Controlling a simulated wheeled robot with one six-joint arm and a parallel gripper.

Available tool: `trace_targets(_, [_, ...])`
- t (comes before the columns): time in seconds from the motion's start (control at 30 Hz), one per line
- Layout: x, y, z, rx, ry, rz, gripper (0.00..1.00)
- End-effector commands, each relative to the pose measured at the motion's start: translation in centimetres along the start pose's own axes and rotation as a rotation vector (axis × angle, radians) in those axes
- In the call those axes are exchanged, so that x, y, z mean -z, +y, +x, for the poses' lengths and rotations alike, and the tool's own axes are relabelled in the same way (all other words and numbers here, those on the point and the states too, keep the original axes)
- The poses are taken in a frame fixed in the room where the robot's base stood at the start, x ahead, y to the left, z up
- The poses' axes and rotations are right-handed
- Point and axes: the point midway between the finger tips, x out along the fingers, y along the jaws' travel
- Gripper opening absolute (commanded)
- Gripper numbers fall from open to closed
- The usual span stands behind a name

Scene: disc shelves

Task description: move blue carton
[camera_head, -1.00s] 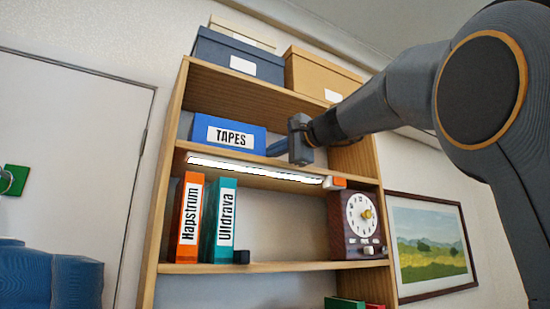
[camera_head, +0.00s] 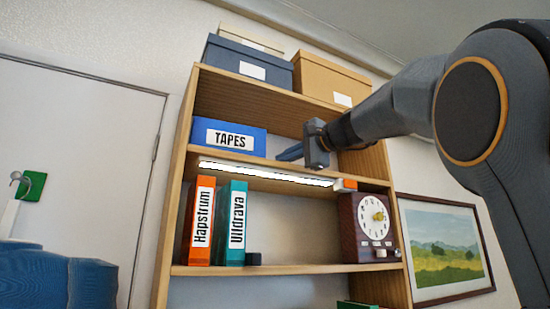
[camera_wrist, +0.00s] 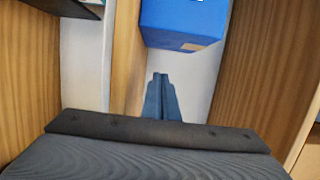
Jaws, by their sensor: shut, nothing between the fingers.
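The blue carton (camera_head: 215,137), labelled TAPES, stands upright on the upper shelf board, close to the left side panel. Its blue side also shows at the top of the wrist view (camera_wrist: 185,18). My gripper (camera_head: 280,156) is in the same bay, to the right of the carton, with its fingers pointing left at it. The fingers (camera_wrist: 160,78) are together and empty in the wrist view. A small gap separates the fingertips from the carton's right end in the head view.
A lit strip (camera_head: 265,173) runs under this board, with an orange-ended block (camera_head: 345,185) at its right. Below stand an orange binder (camera_head: 198,222), a teal binder (camera_head: 232,225) and a clock (camera_head: 370,225). Boxes (camera_head: 248,62) sit on top. The bay behind my gripper looks clear.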

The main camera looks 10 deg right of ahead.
Motion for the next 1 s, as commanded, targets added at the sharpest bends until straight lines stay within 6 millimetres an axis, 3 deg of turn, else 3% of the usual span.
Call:
trace_targets(0.03, [-0.1,0.0,-1.5,0.005,0.005,-0.005,0.0])
trace_targets(0.2, [-0.1,0.2,-5.2,0.003,0.005,-0.003,0.0])
trace_targets(0.4, [-0.1,0.1,-8.4,0.002,0.003,-0.002,0.0])
trace_targets(0.6, [-0.2,0.0,-9.7,0.001,0.001,-0.002,0.0])
trace_targets(1.0, [-0.3,-0.1,-9.8,0.001,0.0,-0.002,0.0])
